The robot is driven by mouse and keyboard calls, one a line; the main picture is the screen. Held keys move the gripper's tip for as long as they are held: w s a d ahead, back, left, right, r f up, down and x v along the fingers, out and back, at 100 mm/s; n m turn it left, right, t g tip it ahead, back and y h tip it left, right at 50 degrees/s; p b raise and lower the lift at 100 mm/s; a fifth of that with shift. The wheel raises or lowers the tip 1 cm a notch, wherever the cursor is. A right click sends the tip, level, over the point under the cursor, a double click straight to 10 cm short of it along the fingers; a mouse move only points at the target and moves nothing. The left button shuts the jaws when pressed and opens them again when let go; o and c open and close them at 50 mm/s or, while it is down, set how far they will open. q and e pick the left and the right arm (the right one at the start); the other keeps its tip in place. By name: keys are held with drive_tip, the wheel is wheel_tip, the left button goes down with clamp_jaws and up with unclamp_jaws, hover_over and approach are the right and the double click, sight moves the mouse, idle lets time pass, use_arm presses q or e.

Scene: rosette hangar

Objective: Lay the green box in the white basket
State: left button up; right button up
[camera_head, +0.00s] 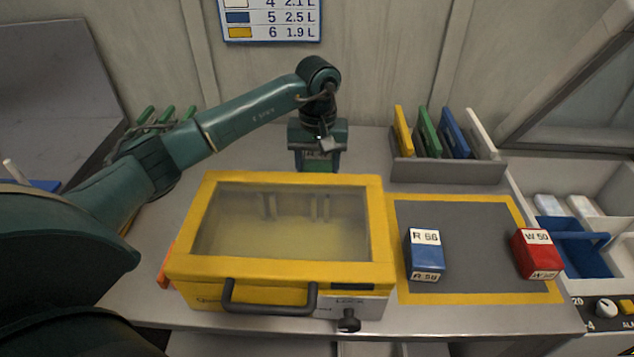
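My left gripper (318,150) reaches in from the left and points down behind the yellow case. A green box (318,164) with a pale label shows directly under and between its fingers. The gripper hides the box's upper part, and I cannot tell whether the fingers are closed on it. A white basket (618,262) appears at the right edge, partly cut off and beside a blue basket (578,246). My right gripper is not in view.
A yellow lidded case (283,180) with a window stands front centre. A yellow-edged grey mat (465,225) holds a blue box (425,256) and a red box (537,254). A rack (447,172) of coloured panels stands behind the mat.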

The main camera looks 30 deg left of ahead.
use_arm(q)
drive_tip(key=shift+f, duration=3.1)
drive_tip(key=o, duration=1.1)
drive_tip(key=shift+c, duration=0.2)
